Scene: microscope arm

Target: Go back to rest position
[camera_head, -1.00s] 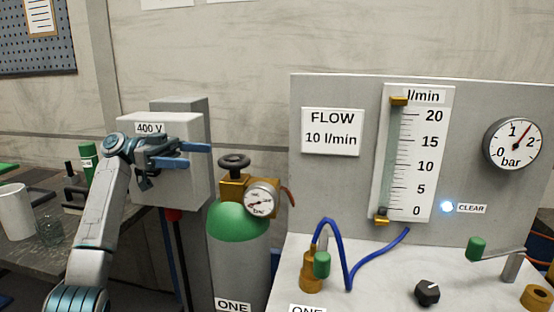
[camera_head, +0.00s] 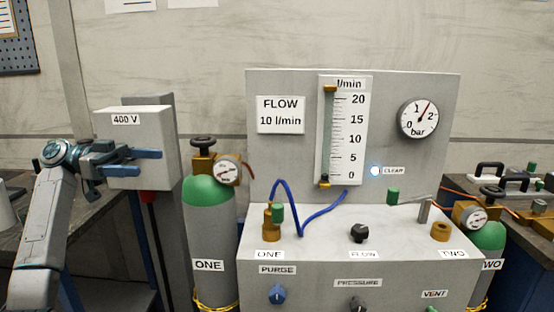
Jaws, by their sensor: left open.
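My left gripper (camera_head: 143,163) is open and empty, its two blue fingers pointing right. In the picture it lies in front of the grey 400 V box (camera_head: 160,140); whether it touches the box I cannot tell. My left arm comes up from the lower left edge. The right gripper does not show.
Gas cylinder ONE (camera_head: 208,235) with its gauge (camera_head: 228,170) stands right of my gripper. The flow panel (camera_head: 275,160) and its console (camera_head: 330,225) with knobs fill the middle. Cylinder TWO (camera_head: 488,238) stands at the right. Dark benches (camera_head: 508,215) flank the scene.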

